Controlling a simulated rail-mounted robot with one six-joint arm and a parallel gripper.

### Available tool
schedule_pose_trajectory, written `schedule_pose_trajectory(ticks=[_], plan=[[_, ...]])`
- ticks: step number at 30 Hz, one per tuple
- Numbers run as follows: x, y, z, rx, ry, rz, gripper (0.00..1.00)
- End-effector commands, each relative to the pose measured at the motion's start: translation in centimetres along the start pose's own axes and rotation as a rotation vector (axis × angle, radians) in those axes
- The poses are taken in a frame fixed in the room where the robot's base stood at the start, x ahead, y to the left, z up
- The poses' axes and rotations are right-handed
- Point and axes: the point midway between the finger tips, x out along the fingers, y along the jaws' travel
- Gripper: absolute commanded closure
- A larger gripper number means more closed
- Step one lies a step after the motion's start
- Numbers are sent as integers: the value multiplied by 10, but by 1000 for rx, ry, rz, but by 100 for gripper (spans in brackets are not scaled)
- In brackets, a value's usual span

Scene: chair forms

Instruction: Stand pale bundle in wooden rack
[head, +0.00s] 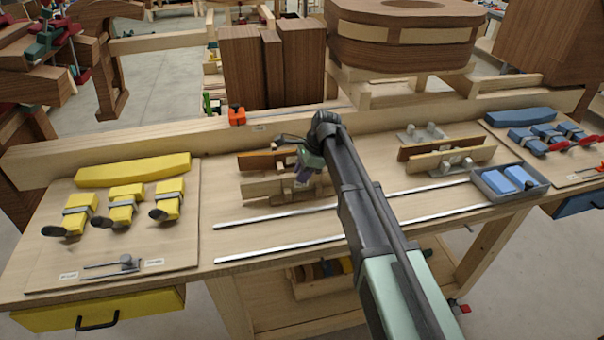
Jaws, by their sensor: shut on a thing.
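My gripper (306,172) points down at the left two-board wooden fixture on the bench, its fingers small and dark. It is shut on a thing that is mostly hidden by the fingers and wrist. The fixture has a brown board (258,161) behind and a pale board (262,188) in front. A similar fixture with a brown board (420,148) and a pale board (452,159) stands to the right. I cannot clearly make out the pale bundle or tell which wooden holder is the rack.
Yellow clamps (122,210) lie on a left board. Two metal rails (285,251) cross the bench front. A grey tray (533,192) of blue blocks and several blue clamps (528,138) are right. A wooden beam (170,144) and tall brown blocks (243,70) stand behind.

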Motion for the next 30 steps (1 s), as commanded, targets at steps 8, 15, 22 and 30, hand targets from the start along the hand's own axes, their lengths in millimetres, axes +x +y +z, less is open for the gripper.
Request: schedule_pose_trajectory(ticks=[8, 15, 22, 30], plan=[[0, 0, 0, 0, 0, 0, 100], [3, 0, -1, 0, 0, 0, 100], [6, 0, -2, 0, 0, 0, 100], [6, 0, -2, 0, 0, 0, 54]])
